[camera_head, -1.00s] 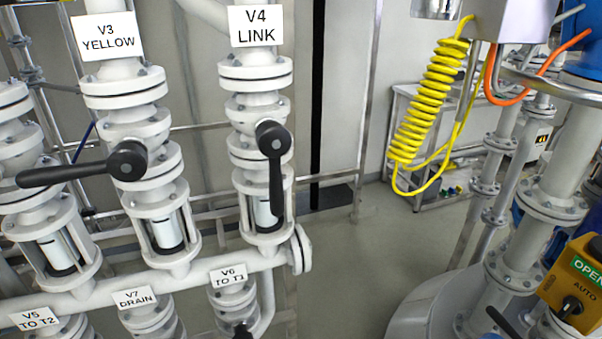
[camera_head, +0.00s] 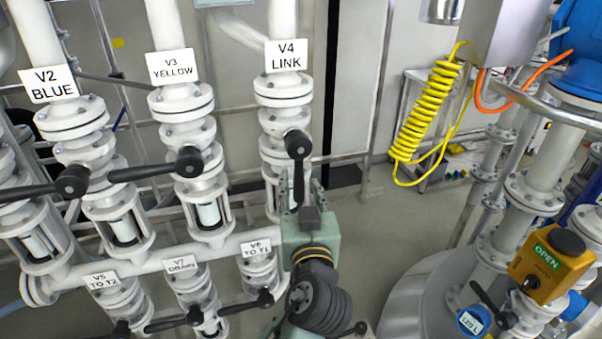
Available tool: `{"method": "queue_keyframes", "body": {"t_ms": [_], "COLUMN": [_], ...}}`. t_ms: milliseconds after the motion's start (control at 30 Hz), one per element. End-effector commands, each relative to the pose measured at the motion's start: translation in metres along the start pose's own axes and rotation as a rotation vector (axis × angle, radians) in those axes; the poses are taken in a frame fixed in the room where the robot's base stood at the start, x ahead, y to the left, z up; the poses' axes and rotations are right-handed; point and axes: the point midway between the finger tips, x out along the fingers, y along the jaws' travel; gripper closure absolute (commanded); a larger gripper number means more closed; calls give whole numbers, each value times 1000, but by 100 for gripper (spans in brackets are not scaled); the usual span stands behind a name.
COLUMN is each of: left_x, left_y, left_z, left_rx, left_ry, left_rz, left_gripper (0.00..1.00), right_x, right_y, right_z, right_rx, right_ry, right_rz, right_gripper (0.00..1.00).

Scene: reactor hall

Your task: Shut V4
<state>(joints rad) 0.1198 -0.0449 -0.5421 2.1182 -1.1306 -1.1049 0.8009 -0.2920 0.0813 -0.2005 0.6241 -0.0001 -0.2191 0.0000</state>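The V4 valve carries a white sign, V4 LINK (camera_head: 287,56), above its flanges. Its black lever handle (camera_head: 298,165) hangs straight down, in line with the vertical pipe. The handle's tip is partly hidden by the gripper.
The V3 YELLOW valve's lever (camera_head: 160,170) sticks out leftward, across its pipe. The V2 BLUE lever (camera_head: 50,186) also points left. V6 (camera_head: 258,272) and other lower valves lie left of my arm. A yellow OPEN box (camera_head: 548,264) is at right. Floor right of V4 is clear.

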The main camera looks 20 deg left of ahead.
Motion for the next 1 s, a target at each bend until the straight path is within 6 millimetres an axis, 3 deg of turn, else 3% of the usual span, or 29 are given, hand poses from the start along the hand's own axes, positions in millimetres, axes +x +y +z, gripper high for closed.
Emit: {"method": "queue_keyframes", "body": {"t_ms": [33,233,567,1000], "left_x": [9,32,37,37], "left_y": [-1,0,0,0], "left_z": [-5,-2,1,1], "left_rx": [5,3,0,1], "left_ry": [2,0,-2,-2], "left_rz": [-3,-1,0,0], "left_gripper": [64,64,64,100], "right_x": [-9,-18,-19,-19], "right_y": [0,0,-2,-1], "right_z": [-1,2,10,9], "right_rx": [0,0,0,1], "right_ry": [1,-5,-18,-15], "right_rz": [0,-1,-2,-2], "right_gripper": [65,65,65,65]}}
